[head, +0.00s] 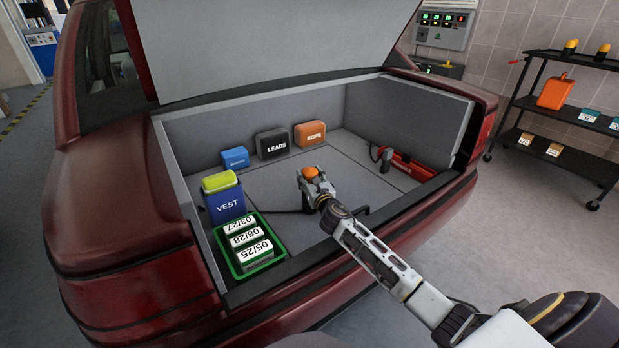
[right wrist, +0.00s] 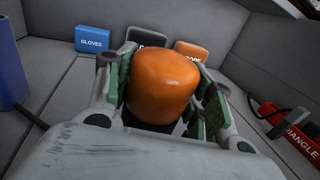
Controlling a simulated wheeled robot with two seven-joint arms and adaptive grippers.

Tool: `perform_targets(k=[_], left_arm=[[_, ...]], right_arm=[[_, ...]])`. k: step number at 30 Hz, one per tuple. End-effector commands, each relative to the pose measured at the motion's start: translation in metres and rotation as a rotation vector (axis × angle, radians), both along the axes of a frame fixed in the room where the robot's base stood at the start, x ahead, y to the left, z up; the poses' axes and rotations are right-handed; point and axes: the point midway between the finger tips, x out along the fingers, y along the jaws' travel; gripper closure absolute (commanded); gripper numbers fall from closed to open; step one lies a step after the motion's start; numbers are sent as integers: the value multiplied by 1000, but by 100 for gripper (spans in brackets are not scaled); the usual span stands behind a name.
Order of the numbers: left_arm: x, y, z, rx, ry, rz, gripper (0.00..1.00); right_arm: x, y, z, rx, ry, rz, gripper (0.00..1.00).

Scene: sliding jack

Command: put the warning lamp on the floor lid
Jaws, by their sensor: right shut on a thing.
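The warning lamp (head: 310,172) is a small orange rounded piece. In the right wrist view the lamp (right wrist: 162,86) sits between the green-padded fingers of my right gripper (right wrist: 163,100). In the head view my right gripper (head: 312,181) is shut on it, over the middle of the car boot. The floor lid (head: 272,188) is a flat grey panel in the boot floor with thin seams around it. I cannot tell whether the lamp touches the lid, as the gripper hides its underside. My left gripper is not in view.
Blue gloves pack (head: 235,158), black LEADS bag (head: 272,144) and orange ROPE bag (head: 309,134) line the back wall. Blue VEST holder (head: 226,205) and green tray (head: 270,266) with several white boxes stand left. Red triangle case (head: 411,167) lies right. The boot sill edges the front.

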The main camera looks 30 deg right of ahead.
Motion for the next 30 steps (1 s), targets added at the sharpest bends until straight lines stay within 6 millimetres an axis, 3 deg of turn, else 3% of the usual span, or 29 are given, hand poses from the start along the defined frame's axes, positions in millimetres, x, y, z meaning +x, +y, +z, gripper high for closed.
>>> perform_targets(k=[1, 2, 6, 21, 30], left_arm=[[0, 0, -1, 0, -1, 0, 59], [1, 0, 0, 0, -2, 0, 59], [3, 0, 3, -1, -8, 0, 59], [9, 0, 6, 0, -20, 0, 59], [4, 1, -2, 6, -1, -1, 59]], right_arm=[[0, 0, -1, 0, -1, 0, 93], [0, 0, -1, 0, 0, 0, 44], [0, 0, -1, 0, 0, 0, 26], [0, 0, 2, -1, 0, 0, 26], [-18, 2, 1, -3, 0, 1, 26]])
